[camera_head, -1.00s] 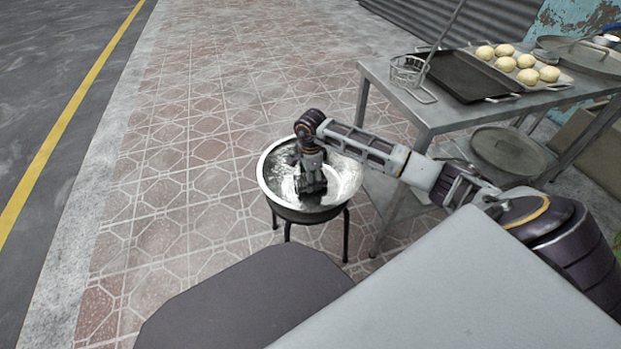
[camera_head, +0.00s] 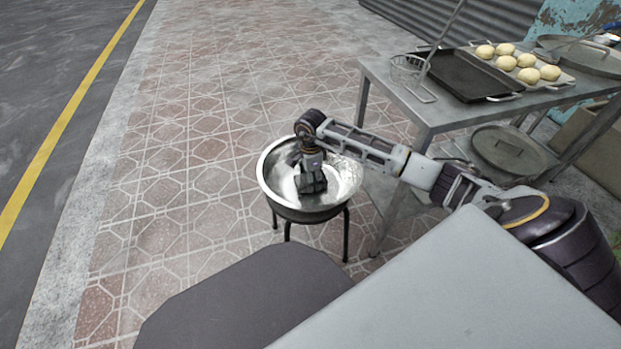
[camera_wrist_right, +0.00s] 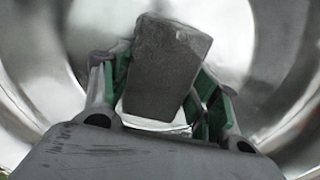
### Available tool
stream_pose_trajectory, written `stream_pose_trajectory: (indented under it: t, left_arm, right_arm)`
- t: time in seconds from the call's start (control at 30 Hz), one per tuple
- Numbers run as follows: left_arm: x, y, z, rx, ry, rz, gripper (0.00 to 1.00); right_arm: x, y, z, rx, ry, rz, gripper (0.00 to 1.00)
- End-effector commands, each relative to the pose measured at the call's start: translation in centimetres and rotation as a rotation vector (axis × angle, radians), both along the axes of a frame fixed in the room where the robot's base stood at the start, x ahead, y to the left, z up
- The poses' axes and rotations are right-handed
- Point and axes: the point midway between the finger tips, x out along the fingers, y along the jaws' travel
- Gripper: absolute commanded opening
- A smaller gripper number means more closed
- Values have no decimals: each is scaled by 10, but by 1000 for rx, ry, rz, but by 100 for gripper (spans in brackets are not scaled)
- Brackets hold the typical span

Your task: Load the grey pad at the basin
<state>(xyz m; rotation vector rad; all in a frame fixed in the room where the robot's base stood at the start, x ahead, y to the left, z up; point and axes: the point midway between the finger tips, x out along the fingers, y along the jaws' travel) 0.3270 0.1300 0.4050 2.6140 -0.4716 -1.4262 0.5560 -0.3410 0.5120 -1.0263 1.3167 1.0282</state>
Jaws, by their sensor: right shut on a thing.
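The metal basin (camera_head: 347,190) is round and shiny and stands on a dark stool-like stand. My right gripper (camera_wrist_right: 162,88) reaches down into it from above. In the right wrist view its green-lined fingers are closed on the sides of the grey pad (camera_wrist_right: 168,65), a dark grey block held tilted over the basin's floor. In the head view the gripper (camera_head: 311,172) and pad sit inside the rim, where pad and fingers are hard to tell apart. I cannot tell whether the pad touches the basin's bottom or whether water is there. My left gripper is out of view.
A metal table (camera_head: 392,88) stands at the right with a wire basket (camera_head: 407,70), a black griddle pan (camera_head: 468,77) and a tray of several pale dough balls (camera_head: 527,61). A round lid (camera_head: 508,147) lies on its lower shelf. The tiled floor at the left is clear.

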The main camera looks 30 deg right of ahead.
Motion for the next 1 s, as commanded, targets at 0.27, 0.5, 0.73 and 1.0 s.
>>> stream_pose_trajectory:
  t: [0.27,0.5,0.73,1.0]
  left_arm:
    - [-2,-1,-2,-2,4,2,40]
    - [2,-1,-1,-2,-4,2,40]
    - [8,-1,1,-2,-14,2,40]
    - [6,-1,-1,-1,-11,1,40]
  right_arm:
    - [0,0,-2,0,0,0,41]
    - [0,0,-4,0,0,0,41]
    - [0,0,-5,0,0,0,41]
    - [0,0,-7,0,0,0,41]
